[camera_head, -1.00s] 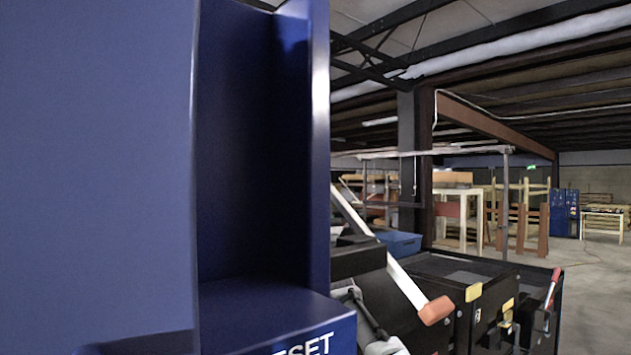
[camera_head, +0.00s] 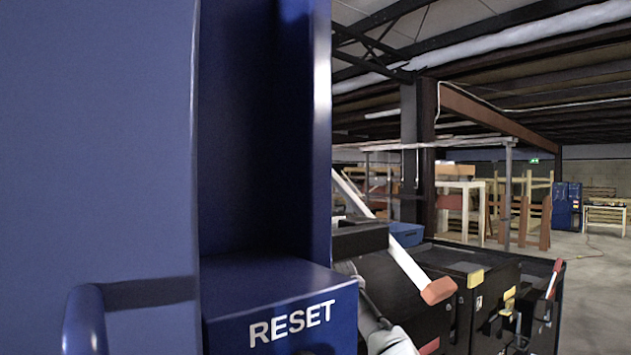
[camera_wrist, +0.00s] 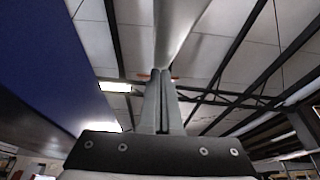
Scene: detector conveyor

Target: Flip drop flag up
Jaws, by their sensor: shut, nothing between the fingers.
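The flag appears to be the white bar with an orange tip (camera_head: 438,291), slanting down to the right beside black machinery in the head view. In the wrist view my gripper (camera_wrist: 160,74) is shut and empty, its two grey fingers together and pointing up toward the ceiling. A pale bar (camera_wrist: 180,25) stretches above the fingertips, with small orange bits either side of them. It may be the same flag; I cannot tell whether the fingers touch it. In the head view I cannot clearly make out my fingertips.
A large blue cabinet (camera_head: 100,150) fills the left of the head view, with a blue RESET box (camera_head: 280,300) and a blue handle (camera_head: 84,320). A black machine (camera_head: 490,265) with a red-tipped lever (camera_head: 555,278) stands at right. Open floor (camera_head: 600,310) lies beyond.

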